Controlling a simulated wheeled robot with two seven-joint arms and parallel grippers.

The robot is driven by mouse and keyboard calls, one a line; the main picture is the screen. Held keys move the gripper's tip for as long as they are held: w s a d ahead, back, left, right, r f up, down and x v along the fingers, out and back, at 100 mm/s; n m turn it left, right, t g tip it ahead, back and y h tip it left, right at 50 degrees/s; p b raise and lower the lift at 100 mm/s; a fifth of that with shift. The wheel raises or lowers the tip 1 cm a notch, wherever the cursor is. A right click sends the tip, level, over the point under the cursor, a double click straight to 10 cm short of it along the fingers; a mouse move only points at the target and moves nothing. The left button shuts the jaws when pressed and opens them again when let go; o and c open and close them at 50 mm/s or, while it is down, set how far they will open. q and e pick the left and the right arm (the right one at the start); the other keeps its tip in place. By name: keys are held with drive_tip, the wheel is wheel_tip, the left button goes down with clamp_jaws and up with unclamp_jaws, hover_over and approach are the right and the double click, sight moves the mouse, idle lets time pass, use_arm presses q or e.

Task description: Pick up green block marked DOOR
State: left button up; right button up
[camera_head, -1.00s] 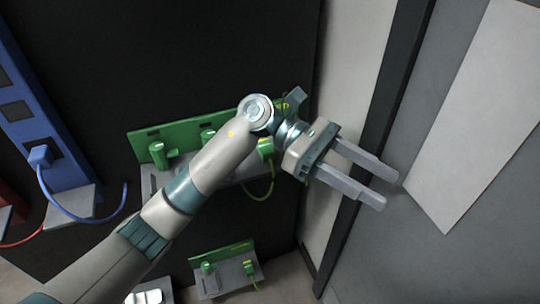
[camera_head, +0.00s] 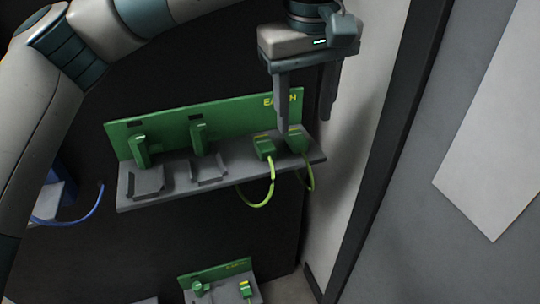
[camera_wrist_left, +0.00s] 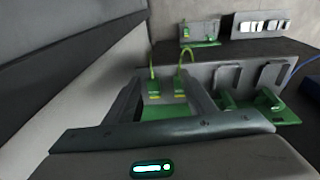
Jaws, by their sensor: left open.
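Two small green blocks with yellow tops, the left one (camera_head: 264,148) and the right one (camera_head: 297,141), sit at the right end of a grey shelf (camera_head: 222,182), each with a yellow-green cable looping down. No DOOR label is readable, so I cannot tell which one carries it. My left gripper (camera_head: 305,126) is open and points down over this end, its nearer finger partly in front of the right block. In the left wrist view both blocks, one (camera_wrist_left: 154,87) and the other (camera_wrist_left: 180,86), appear between the open fingers. My right gripper is out of view.
A green back panel (camera_head: 165,116) lettered in yellow, partly hidden, stands behind the shelf. Two green upright parts and grey holders occupy its left side. A white wall and dark post (camera_head: 385,140) are close on the right. A smaller green unit (camera_head: 215,270) is below.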

use_arm(q)
drive_tip(key=a+r+t, duration=0.1)
drive_tip(key=w+a+r+y+b, duration=0.1)
drive_tip(key=w+a+r+t, duration=0.1)
drive_tip(key=r, duration=0.1)
drive_tip(key=shift+w+a+r+t+y, duration=0.1)
drive_tip(key=shift+w+a+t+y, duration=0.1)
drive_tip(key=shift+t+y, duration=0.15)
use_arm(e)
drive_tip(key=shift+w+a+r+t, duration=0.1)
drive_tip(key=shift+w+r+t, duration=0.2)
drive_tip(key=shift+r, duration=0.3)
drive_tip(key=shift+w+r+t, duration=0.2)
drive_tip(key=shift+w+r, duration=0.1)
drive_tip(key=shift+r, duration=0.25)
use_arm(q)
drive_tip(key=b, duration=0.1)
hover_over(265, 142)
drive_tip(key=s+d, duration=0.1)
drive_tip(key=s, duration=0.1)
drive_tip(key=f, duration=1.1)
drive_tip(key=shift+s+d+f, duration=0.1)
drive_tip(key=shift+d+f, duration=0.05)
drive_tip(key=shift+d, duration=0.05)
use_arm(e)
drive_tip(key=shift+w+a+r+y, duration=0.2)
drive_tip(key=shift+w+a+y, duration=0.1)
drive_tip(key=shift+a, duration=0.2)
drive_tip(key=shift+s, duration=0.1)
